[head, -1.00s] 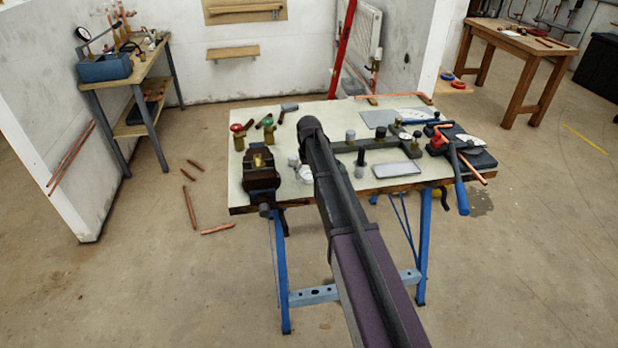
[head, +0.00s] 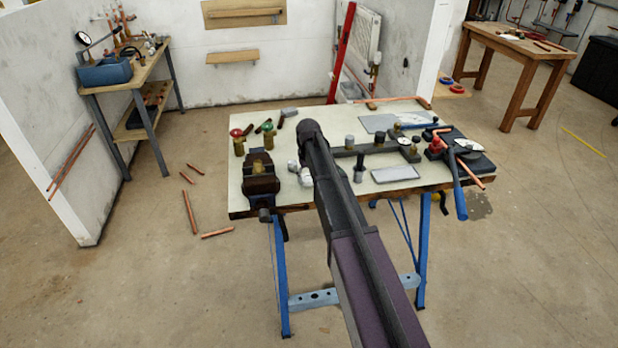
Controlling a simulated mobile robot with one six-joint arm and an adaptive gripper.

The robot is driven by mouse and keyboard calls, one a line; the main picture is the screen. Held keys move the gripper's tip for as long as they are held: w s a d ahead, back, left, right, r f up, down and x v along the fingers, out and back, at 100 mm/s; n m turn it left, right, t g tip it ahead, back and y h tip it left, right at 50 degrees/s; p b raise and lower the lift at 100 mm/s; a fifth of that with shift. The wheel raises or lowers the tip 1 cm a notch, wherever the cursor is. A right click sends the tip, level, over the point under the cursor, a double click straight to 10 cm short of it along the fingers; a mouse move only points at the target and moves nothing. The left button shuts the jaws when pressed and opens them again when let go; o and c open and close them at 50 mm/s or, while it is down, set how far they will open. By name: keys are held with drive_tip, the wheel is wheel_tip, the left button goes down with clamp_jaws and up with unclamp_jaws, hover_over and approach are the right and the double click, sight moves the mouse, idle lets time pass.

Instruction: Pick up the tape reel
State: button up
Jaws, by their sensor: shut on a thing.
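My arm (head: 350,215) reaches from the bottom of the head view up over the workbench (head: 235,202). My gripper does not show; the arm hides that part of the bench. Small white pieces (head: 305,177) show just left of the arm, beside the vise. They are partly covered, and I cannot tell whether one is the tape reel. A blue ring (head: 445,80) and a red ring (head: 457,88), which look like rolls, lie on a low board at the back right, far from my arm.
A dark vise (head: 261,180) is at the bench's left front. Valves with red and green tops (head: 237,140) stand behind it. A blue-handled tool (head: 459,190) overhangs the right edge. Copper pipes (head: 191,212) lie on the floor at left.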

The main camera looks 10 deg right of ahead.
sight(308, 178)
drive_tip(key=shift+r+p, duration=4.3)
drive_tip(key=shift+r, duration=0.2)
drive_tip(key=shift+s, duration=0.1)
